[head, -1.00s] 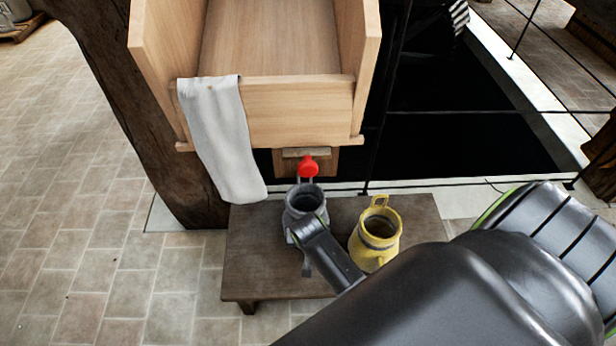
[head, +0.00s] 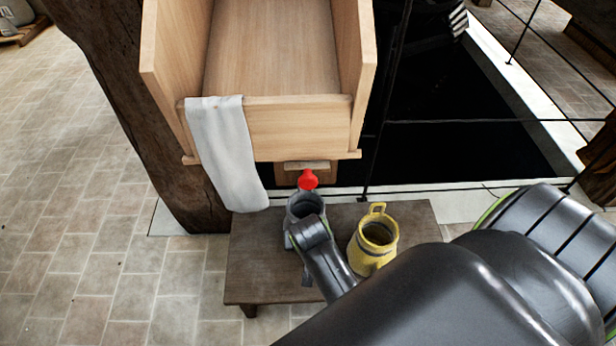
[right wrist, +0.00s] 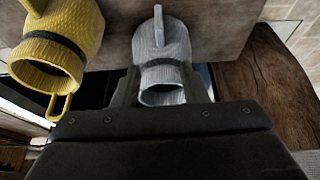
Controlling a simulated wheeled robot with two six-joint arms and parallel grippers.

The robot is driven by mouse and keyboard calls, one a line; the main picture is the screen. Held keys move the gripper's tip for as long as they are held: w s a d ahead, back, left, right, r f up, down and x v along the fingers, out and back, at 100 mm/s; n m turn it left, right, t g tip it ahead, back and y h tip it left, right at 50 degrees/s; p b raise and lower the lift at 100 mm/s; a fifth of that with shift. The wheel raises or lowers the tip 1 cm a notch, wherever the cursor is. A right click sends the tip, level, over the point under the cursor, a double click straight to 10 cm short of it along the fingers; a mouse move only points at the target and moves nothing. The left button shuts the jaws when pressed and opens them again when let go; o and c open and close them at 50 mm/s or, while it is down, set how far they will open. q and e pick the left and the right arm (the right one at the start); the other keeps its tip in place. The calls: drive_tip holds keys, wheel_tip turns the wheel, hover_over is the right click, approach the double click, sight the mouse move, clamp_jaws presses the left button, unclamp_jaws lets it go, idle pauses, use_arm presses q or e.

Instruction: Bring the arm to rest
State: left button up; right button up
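My right arm comes in from the lower right in the head view. Its gripper (head: 306,236) is at the near side of a grey jug (head: 304,205), and the wrist hides the jug's lower part. The right wrist view shows the grey jug (right wrist: 163,75) between two dark fingers (right wrist: 162,90), one on each side. The fingers look spread, though contact is hard to judge. The jug stands upright on a low wooden bench (head: 262,262), below a red spout piece (head: 308,180). My left gripper is not in view.
A yellow jug (head: 372,240) stands on the bench, right of the grey one and close to my arm; it also shows in the right wrist view (right wrist: 50,45). A wooden chute (head: 300,125) with a white cloth (head: 225,150) overhangs the bench. A thick post (head: 150,150) stands left. A dark railed pit lies behind.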

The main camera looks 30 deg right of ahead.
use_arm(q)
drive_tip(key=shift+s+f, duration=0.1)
use_arm(e)
drive_tip(key=shift+r, duration=0.15)
drive_tip(key=shift+s, duration=0.1)
